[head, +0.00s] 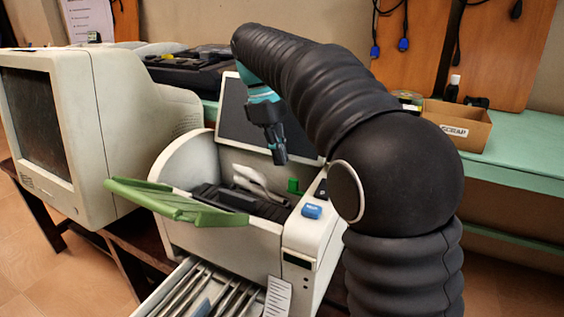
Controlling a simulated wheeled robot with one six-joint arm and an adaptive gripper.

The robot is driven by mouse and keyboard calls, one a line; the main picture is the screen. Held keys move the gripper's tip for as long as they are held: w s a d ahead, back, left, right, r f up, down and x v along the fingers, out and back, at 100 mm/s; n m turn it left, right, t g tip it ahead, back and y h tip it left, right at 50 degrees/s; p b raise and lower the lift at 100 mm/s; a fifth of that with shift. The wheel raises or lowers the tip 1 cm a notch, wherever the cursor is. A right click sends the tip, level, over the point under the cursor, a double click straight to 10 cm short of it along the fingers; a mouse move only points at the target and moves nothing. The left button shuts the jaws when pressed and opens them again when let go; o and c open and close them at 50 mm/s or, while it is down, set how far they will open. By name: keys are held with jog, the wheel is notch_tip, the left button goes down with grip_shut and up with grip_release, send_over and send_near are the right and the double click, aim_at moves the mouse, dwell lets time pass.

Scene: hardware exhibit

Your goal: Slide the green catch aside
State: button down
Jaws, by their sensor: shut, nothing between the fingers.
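A small green catch (294,186) stands up inside the open top of a white printer-like machine (250,250), near its right side. My gripper (280,157) is shut and empty. It points down over the back of the machine, a little above and left of the catch in the picture. A gap shows between the fingertips and the catch, and I cannot tell their depth apart exactly. A larger green flap (180,203) sticks out at the machine's front left.
An old monitor (90,130) stands close on the left. A cardboard scrap box (455,122) sits on the green bench behind.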

jog(key=shift+a+v, duration=0.2)
jog(key=shift+v, duration=2.4)
